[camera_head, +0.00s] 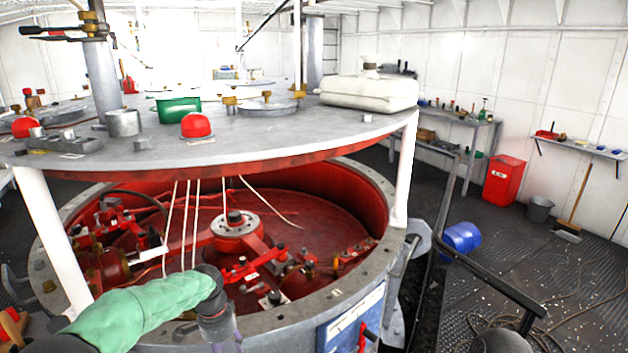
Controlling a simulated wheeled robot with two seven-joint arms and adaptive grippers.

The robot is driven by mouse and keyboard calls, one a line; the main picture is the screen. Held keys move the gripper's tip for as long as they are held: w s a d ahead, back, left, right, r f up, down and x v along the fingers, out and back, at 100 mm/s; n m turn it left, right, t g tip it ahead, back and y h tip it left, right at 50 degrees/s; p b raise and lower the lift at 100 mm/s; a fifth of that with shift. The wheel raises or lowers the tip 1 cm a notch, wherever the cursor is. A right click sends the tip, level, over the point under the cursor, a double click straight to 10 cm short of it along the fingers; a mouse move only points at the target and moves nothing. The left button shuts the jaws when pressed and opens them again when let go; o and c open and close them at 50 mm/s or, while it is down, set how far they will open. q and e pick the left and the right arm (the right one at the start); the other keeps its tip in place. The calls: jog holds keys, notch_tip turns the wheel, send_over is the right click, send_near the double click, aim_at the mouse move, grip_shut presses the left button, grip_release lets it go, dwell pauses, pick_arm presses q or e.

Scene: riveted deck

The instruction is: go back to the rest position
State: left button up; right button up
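The left arm, in a green sleeve, comes in from the lower left of the head view and bends down at a dark grey joint in front of the round red machine (340,205). Its lower part runs out of the bottom edge, and no fingers of the left gripper show. The right gripper is not in view either. I cannot see whether either gripper holds anything.
A round grey tabletop (290,133) on white legs stands over the machine, bearing a red dome (196,125), a green box (178,106) and a white canister (368,90). A black rail (490,280), blue drum (461,238) and red bin (504,181) stand right. Open deck lies beyond.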

pick_arm(q)
jog(key=s+d+f+n+h+p, duration=0.15)
jog(key=s+d+f, duration=0.25)
jog(key=f, duration=0.5)
jog(key=s+d+f+n+h+b, duration=0.1)
jog(key=s+d+f+n, duration=0.25)
jog(key=f, duration=0.55)
jog(key=s+d+f+n, duration=0.1)
jog(key=s+f+n, duration=0.1)
jog(key=s, duration=0.4)
jog(key=s+d+f+n+p, duration=0.1)
jog(key=s+d+f+n, duration=0.1)
jog(key=s+f, duration=0.2)
jog(key=s+d+f+n, duration=0.2)
jog(key=s+f, duration=0.1)
jog(key=s, duration=0.6)
jog(key=shift+h, duration=0.35)
